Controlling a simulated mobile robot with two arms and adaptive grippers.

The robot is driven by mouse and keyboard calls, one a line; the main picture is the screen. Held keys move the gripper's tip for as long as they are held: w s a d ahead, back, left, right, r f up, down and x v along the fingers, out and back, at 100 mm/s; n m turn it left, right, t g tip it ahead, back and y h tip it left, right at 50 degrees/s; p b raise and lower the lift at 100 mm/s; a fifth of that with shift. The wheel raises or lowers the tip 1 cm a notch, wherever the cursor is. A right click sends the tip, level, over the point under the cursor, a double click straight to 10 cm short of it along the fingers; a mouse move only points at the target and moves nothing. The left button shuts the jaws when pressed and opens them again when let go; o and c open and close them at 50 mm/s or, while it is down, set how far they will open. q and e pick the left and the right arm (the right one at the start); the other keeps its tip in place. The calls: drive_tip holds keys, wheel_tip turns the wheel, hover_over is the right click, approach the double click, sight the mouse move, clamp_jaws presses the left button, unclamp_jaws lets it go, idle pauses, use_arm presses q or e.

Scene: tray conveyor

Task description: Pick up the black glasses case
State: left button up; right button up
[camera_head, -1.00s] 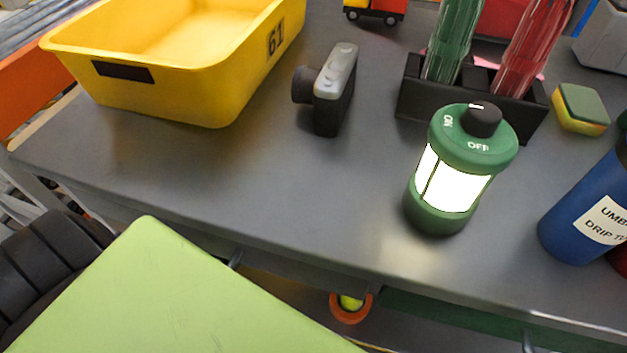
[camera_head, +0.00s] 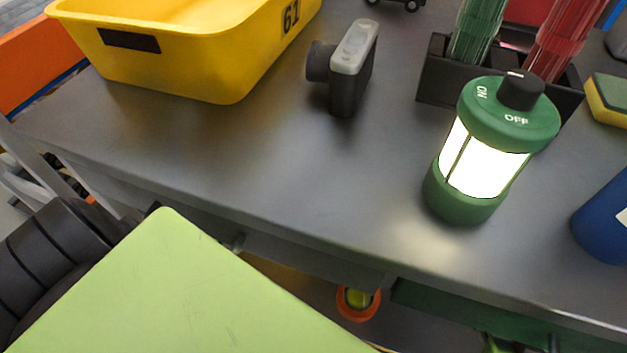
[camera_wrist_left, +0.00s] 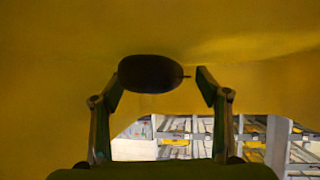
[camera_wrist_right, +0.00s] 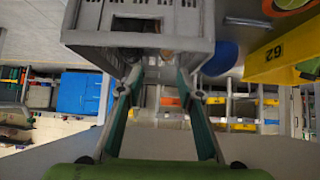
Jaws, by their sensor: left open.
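A dark, smooth oval object (camera_wrist_left: 150,72), likely the black glasses case, shows in the left wrist view against a yellow surface. My left gripper (camera_wrist_left: 162,76) is open, with one finger on each side of it. The left finger is close to its end; contact cannot be told. A gap shows at the right finger. The case is not visible in the head view. My right gripper (camera_wrist_right: 160,72) is partly open, its fingertips at a grey crate (camera_wrist_right: 90,40). Neither gripper shows in the head view.
In the head view, a yellow bin (camera_head: 215,75) marked 61 stands at the table's left. A camera (camera_head: 348,75), a lit green lantern (camera_head: 465,205), a black holder (camera_head: 432,80) and a blue bottle (camera_head: 605,220) stand on the grey table (camera_head: 270,175). The front middle is clear.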

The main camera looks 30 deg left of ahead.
use_arm(q)
drive_tip(key=shift+w+f, duration=0.15)
drive_tip(key=shift+w, duration=0.15)
drive_tip(key=c, duration=1.4)
drive_tip(key=shift+o, duration=0.2)
use_arm(e)
drive_tip(key=shift+w+a+r+t, duration=0.3)
drive_tip(key=shift+w+r+t, duration=0.2)
drive_tip(key=shift+w+r, duration=0.25)
drive_tip(key=shift+s+f, duration=0.1)
